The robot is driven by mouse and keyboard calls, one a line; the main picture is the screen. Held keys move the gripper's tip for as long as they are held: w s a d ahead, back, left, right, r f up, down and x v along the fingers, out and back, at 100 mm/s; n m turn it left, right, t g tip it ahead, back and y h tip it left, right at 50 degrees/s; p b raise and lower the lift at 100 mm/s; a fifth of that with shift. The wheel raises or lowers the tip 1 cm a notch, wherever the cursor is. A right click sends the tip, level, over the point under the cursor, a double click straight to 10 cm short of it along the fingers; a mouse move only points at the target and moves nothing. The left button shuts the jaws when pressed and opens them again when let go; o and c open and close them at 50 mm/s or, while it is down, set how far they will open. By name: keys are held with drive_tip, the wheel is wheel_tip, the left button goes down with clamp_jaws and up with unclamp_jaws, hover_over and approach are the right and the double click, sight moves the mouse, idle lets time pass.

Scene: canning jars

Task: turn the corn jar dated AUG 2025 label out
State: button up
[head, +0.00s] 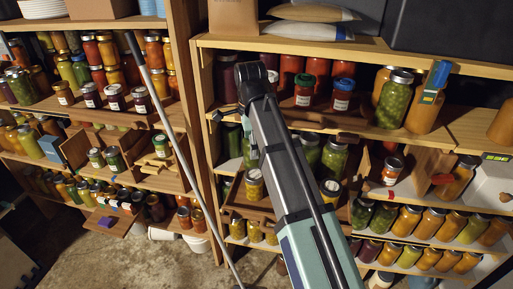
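Two yellow jars that look like corn stand on the middle shelf of the right rack: one jar (254,187) left of my arm and one jar (330,191) right of it. Each shows a pale patch that may be a label. More yellow jars (254,231) stand on the shelf below. No date is readable, so I cannot tell which jar is AUG 2025. My arm reaches up across the right rack and hides part of the shelves.
Green jars (334,154) stand behind the right yellow jar. A wooden divider (428,172) and a small labelled jar (391,170) are further right. A blue-and-yellow item (435,82) leans at a jar on the upper shelf. A long pale pole (184,160) slants before the left rack.

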sight(255, 184)
drive_tip(key=f+p, duration=0.1)
drive_tip(key=f, duration=0.4)
drive_tip(key=f+p, duration=0.1)
drive_tip(key=f, duration=0.5)
drive_tip(key=f+p, duration=0.1)
drive_tip(key=f, duration=0.4)
drive_tip(key=shift+s+d+f, duration=0.2)
drive_tip(key=shift+d+f, duration=0.05)
drive_tip(key=shift+d, duration=0.15)
drive_tip(key=c, duration=1.5)
drive_tip(key=o, duration=1)
drive_tip(key=c, duration=0.6)
drive_tip(key=shift+s+r+n+p, duration=0.1)
drive_tip(key=shift+n+p, duration=0.45)
drive_tip(key=shift+n, duration=0.35)
drive_tip(key=shift+n+p, duration=0.35)
drive_tip(key=shift+n, duration=0.95)
